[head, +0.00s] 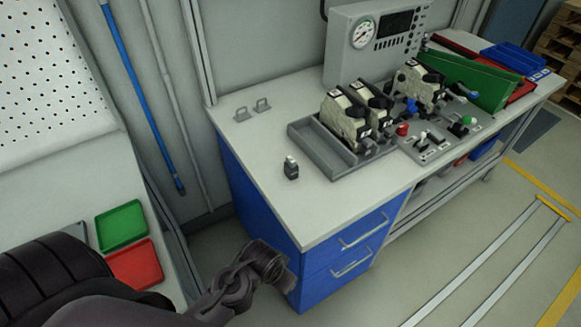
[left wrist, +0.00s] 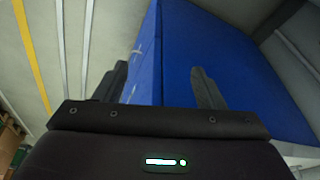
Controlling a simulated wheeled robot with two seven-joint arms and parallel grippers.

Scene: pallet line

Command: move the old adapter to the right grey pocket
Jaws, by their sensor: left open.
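A grey tray (head: 325,158) with side-by-side pockets stands on the workbench. Its left part is empty, and two beige-and-black blocks, apparently adapters (head: 343,118), stand in its right part. A similar block (head: 418,84) sits on a grey fixture to the right of the tray. I cannot tell which of them is the old adapter. My left gripper (head: 268,264) is low, in front of the bench's blue left side, well away from the blocks. In the left wrist view its two fingers (left wrist: 161,85) are apart with nothing between them. My right gripper is not in view.
A small dark object (head: 291,168) stands on the bench left of the tray. A gauge panel (head: 375,40) stands behind. Knobs and levers (head: 427,143) sit right of the tray. Green (head: 121,226) and red trays (head: 135,264) lie on the left table. The bench's front left is clear.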

